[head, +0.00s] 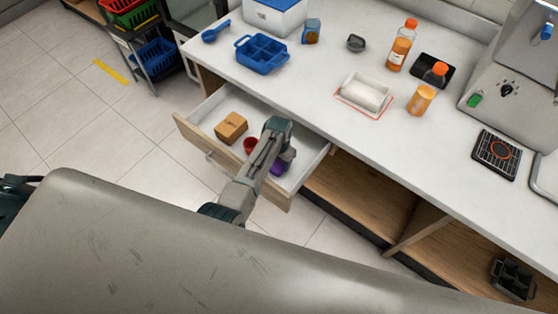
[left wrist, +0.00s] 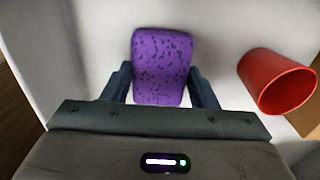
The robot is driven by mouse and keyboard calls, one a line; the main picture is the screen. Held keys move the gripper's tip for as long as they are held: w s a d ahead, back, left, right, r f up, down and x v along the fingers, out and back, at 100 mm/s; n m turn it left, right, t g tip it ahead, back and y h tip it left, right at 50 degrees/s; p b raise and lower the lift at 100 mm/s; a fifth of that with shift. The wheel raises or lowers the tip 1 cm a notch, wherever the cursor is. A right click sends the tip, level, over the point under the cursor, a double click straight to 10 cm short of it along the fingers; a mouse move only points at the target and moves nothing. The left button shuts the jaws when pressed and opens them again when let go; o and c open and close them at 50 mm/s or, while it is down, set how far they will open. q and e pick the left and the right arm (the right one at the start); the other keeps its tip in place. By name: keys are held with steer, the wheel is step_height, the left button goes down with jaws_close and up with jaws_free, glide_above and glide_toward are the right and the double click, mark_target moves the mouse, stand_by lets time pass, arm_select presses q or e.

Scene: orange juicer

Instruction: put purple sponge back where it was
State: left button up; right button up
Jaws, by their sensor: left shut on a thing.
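The purple sponge (left wrist: 161,62) with dark spots is between the two fingers of my left gripper (left wrist: 163,88) in the left wrist view. The fingers are shut on its sides. In the head view the left gripper (head: 277,165) reaches down into the open drawer (head: 205,110), and a bit of the purple sponge (head: 277,168) shows beside it at the drawer's right part. I cannot tell whether the sponge touches the drawer floor. My right gripper is not in view.
A red cup (head: 250,144) and a cardboard box (head: 231,127) are in the drawer, left of the gripper. The red cup also shows close by in the left wrist view (left wrist: 272,82). The counter (head: 310,75) above holds a blue tray (head: 262,54), a white dish (head: 366,93) and bottles.

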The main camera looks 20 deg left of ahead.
mark_target(279, 162)
arm_select(q)
steer(key=shift+w+f, duration=0.1)
steer(key=shift+f, duration=0.2)
steer(key=shift+f, duration=0.1)
steer(key=o, duration=1)
step_height(279, 162, up, 12)
steer(key=shift+b, duration=0.4)
